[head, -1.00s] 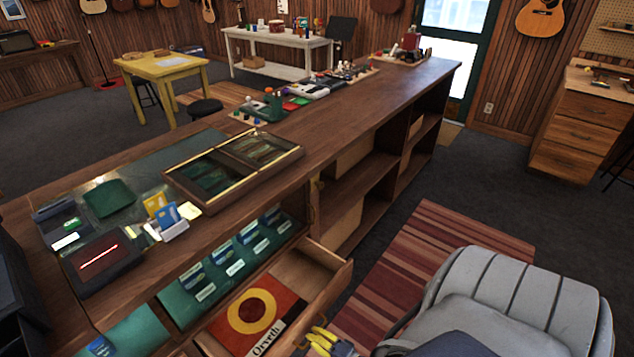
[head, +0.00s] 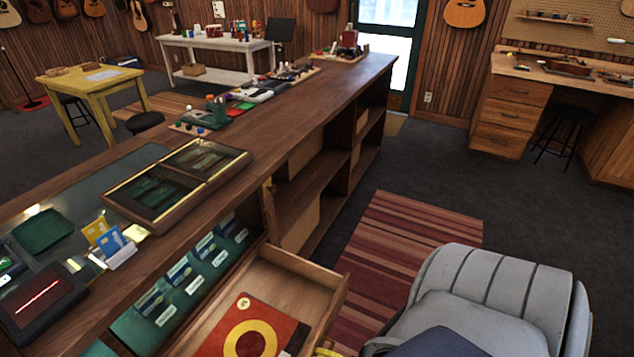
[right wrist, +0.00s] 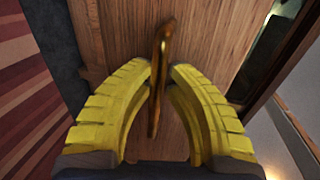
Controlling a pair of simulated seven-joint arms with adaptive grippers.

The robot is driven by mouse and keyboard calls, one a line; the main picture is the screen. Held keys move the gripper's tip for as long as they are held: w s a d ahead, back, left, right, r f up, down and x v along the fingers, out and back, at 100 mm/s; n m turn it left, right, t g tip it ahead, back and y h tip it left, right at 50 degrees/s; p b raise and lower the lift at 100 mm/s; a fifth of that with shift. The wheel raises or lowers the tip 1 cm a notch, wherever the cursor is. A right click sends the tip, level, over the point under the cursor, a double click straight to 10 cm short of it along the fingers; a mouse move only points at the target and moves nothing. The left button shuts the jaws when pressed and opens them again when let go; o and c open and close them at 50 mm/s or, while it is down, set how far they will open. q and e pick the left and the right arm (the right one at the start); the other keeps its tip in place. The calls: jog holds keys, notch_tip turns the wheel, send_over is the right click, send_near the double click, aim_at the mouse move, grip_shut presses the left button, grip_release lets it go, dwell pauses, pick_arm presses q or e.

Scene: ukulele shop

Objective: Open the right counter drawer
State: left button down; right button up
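The counter drawer (head: 308,271) stands pulled out from the wooden counter, its inside showing a red and yellow printed item (head: 252,330). My right gripper (right wrist: 161,72) has its yellow fingers on either side of the brass drawer handle (right wrist: 159,95), with the tips closed against it. The wooden drawer front (right wrist: 115,30) lies just beyond the fingers. In the head view only a bit of yellow finger shows at the bottom edge, by the drawer front. My left gripper is not in view.
A striped rug (head: 410,240) lies on the floor beyond. The counter top (head: 270,125) holds a display case (head: 178,183), a card holder (head: 121,256) and a card terminal (head: 42,305).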

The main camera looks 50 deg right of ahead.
jog(key=shift+o, duration=1.2)
jog(key=shift+w, duration=0.1)
jog(key=v, duration=1.2)
